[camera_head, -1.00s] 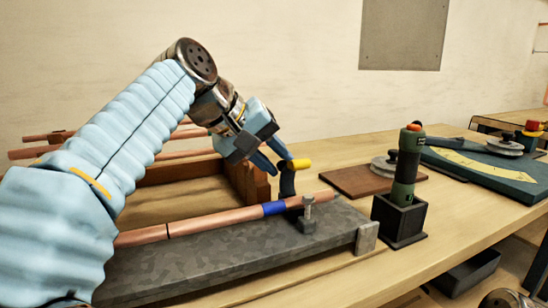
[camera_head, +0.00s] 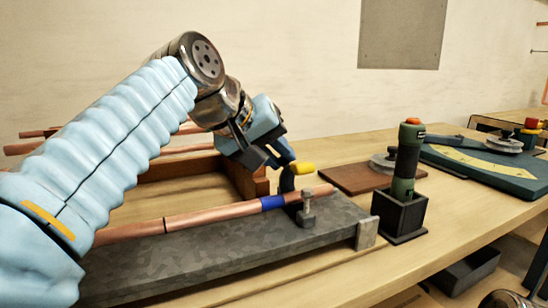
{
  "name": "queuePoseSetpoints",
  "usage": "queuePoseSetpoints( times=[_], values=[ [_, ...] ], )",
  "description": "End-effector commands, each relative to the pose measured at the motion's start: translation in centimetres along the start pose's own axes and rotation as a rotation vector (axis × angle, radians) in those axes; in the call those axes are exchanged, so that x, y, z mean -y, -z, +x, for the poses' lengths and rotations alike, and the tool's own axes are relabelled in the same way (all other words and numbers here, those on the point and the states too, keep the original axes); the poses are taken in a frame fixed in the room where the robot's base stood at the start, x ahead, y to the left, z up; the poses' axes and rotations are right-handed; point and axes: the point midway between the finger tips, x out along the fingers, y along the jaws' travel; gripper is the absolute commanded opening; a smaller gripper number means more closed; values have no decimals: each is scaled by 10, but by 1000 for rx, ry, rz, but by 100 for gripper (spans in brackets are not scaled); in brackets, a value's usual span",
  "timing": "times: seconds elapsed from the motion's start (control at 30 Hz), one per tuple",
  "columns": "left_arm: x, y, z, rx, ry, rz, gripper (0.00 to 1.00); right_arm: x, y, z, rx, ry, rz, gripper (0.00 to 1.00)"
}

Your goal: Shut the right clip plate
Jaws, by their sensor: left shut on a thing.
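The right clip plate (camera_head: 287,184) is a dark curved piece with a yellow tab (camera_head: 302,168) at its top. It stands up at the right part of the grey slab (camera_head: 200,262), by the copper pipe (camera_head: 215,212) with its blue band. My left gripper (camera_head: 289,164) is shut on the yellow tab from the left and above. The plate leans over the pipe towards the bolt post (camera_head: 307,208); whether it touches the pipe is hard to tell. My right gripper is not in view.
A wooden rack (camera_head: 250,184) with copper pipes stands behind the slab. To the right are a green handheld tool (camera_head: 407,160) in a black holder (camera_head: 400,218), a brown board (camera_head: 350,178) and a teal plate with a yellow scale (camera_head: 490,165).

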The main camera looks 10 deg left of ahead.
Motion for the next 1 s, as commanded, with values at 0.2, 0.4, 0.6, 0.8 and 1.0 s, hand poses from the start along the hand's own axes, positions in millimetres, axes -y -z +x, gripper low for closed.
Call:
queuePoseSetpoints(
  times=[0.2, 0.4, 0.6, 0.8, 1.0],
  values=[
    [-4, -13, 0, -113, 21, 117, 0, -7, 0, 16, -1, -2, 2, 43],
    [-7, -20, -2, -196, 39, 196, 0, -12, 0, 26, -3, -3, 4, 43],
    [-8, -23, -3, -248, 51, 246, 0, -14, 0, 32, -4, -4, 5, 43],
    [-9, -24, -4, -267, 54, 263, 0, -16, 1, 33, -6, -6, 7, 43],
    [-9, -24, -4, -269, 55, 265, 0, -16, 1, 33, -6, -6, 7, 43]
  ],
)
